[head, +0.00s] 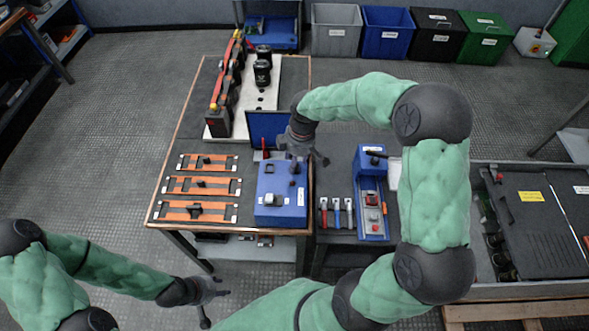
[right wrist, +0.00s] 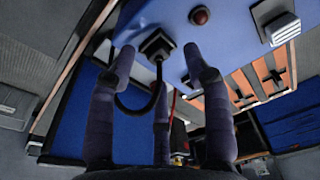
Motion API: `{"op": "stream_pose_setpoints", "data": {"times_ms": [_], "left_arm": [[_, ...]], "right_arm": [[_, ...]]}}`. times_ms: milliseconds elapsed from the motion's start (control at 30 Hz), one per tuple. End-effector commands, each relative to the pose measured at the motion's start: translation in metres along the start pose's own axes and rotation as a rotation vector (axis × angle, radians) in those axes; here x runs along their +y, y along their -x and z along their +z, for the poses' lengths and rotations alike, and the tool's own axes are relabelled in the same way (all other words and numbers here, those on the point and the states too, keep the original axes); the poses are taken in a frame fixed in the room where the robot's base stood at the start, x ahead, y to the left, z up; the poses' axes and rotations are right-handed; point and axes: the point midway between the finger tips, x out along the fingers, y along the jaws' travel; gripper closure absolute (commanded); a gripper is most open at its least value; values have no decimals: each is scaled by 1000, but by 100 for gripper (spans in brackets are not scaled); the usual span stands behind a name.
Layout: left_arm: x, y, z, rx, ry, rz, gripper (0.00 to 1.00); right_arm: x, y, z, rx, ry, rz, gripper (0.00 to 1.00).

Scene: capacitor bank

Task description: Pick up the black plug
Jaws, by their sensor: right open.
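The black plug (right wrist: 157,45) is a dark square block with a black cable looping down from it. In the right wrist view it stands at a blue box (right wrist: 228,40). My right gripper (right wrist: 160,68) is open, with its fingers spread. Two fingertips lie on either side of the plug in that view; I cannot tell whether they touch it. In the head view my right gripper (head: 302,150) is over the back of the blue box (head: 281,212). My left gripper (head: 212,296) is open and empty, low in front of the table.
Orange bars (head: 200,187) lie left of the blue box. A blue panel (head: 267,127) stands behind it. Red- and blue-handled tools (head: 336,212) and a blue fixture (head: 371,200) are to the right. A plate with black cylinders (head: 262,72) is at the back.

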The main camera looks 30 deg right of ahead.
Motion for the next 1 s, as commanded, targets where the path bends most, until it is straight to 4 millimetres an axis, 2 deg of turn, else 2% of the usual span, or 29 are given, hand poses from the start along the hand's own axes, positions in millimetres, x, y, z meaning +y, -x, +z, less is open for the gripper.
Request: {"op": "stream_pose_setpoints", "data": {"times_ms": [33,100,333,367,400,500,533,1000], "left_arm": [[-2,-5,0,0,0,0,60],[-3,-7,0,0,0,0,60],[-2,-6,0,0,0,0,60],[-2,-6,0,0,0,0,60],[-2,-6,0,0,0,0,60],[-2,-6,0,0,0,0,60],[-2,-6,0,0,0,0,60],[-2,-5,0,0,0,0,60]], "right_arm": [[0,-10,0,0,0,-1,50],[0,-16,0,0,-1,0,50],[0,-16,0,1,-1,1,50],[0,-16,0,1,-1,1,52],[0,-16,0,1,-1,1,64],[0,-16,0,0,-1,1,89],[0,-16,0,0,-1,1,93],[0,-14,0,1,-1,1,94]]}}
